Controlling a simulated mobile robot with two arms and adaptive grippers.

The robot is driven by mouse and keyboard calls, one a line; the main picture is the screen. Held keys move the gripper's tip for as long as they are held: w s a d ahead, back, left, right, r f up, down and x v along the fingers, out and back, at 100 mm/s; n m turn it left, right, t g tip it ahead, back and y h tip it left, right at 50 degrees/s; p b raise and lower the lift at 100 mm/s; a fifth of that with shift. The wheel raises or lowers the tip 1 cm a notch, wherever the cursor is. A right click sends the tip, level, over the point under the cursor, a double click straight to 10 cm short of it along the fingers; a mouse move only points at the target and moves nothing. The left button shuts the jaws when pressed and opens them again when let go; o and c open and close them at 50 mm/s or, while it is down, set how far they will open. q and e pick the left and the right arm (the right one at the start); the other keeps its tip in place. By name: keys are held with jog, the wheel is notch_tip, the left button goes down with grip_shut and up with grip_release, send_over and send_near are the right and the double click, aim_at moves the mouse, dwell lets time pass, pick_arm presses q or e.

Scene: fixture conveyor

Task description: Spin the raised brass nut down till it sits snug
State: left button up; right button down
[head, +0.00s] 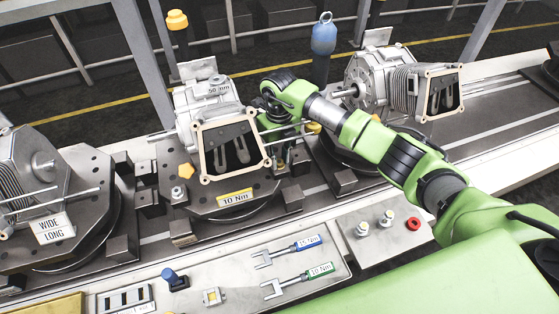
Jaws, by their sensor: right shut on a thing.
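My right gripper (284,152) points down at the right corner of the dark fixture plate (222,207) marked 10 Nm. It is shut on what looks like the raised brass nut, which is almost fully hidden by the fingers. Another yellow hex nut (187,170) sits low at the left side of the same plate. A grey engine casting (205,112) with an open, tan-edged square flange stands on this fixture, just left of my gripper. My left gripper is not in view.
A second casting (372,80) stands to the right and a finned one (45,165) to the left. Two fork wrenches, blue-handled (305,243) and green-handled (318,270), lie on the front shelf. A red ring (413,223) lies at right. A blue hanging tool (323,38) is behind.

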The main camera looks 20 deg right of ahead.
jog(key=m+p, duration=0.1)
jog(key=m, duration=0.4)
jog(key=shift+m, duration=0.3)
jog(key=m+p, duration=0.1)
jog(key=m, duration=0.1)
jog(key=shift+m, duration=0.3)
jog(key=shift+f+m, duration=0.1)
jog(key=shift+m, duration=0.5)
